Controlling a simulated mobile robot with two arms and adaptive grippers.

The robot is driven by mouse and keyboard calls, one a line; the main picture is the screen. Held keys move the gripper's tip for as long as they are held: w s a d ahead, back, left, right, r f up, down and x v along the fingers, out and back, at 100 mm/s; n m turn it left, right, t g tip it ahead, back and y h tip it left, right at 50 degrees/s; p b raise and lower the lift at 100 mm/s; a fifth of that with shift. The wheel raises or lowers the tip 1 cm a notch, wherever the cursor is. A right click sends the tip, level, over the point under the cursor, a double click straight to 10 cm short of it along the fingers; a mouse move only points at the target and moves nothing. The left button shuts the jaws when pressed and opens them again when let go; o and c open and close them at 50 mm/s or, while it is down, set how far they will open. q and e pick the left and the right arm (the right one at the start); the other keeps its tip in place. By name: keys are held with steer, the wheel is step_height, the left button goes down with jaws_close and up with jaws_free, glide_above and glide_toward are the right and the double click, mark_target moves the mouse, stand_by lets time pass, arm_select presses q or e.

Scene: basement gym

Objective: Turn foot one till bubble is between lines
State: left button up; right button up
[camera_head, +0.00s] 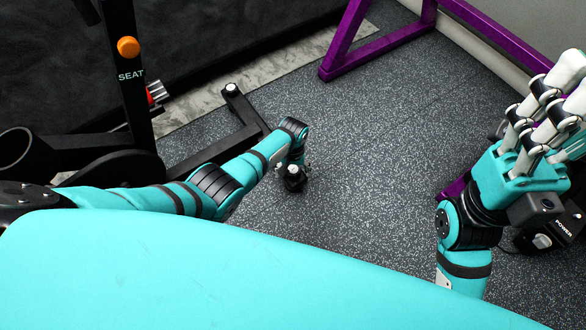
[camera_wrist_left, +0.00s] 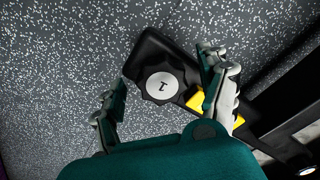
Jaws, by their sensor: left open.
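Foot one is a black lobed knob with a pale disc marked 1 (camera_wrist_left: 162,86), at the end of a black bar in the left wrist view. My left gripper (camera_wrist_left: 164,95) is open, with one finger on each side of the knob and a visible gap at the left finger. In the head view my left gripper (camera_head: 294,178) reaches down to the floor at the bar's near end. A yellow piece (camera_wrist_left: 203,102) lies beside the knob, partly behind the right finger. No bubble or lines can be made out. My right gripper (camera_head: 545,115) is raised at the right, apart from the foot.
The machine's black frame with an orange knob (camera_head: 128,47) stands at the left. Another foot (camera_head: 231,90) is at the bar's far end. A purple frame (camera_head: 345,40) stands at the back. A black box marked POWER (camera_head: 545,222) is at the right. The middle floor is clear.

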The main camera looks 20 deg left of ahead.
arm_select(q)
step_height(320, 180, up, 12)
stand_by(0.6)
stand_by(0.5)
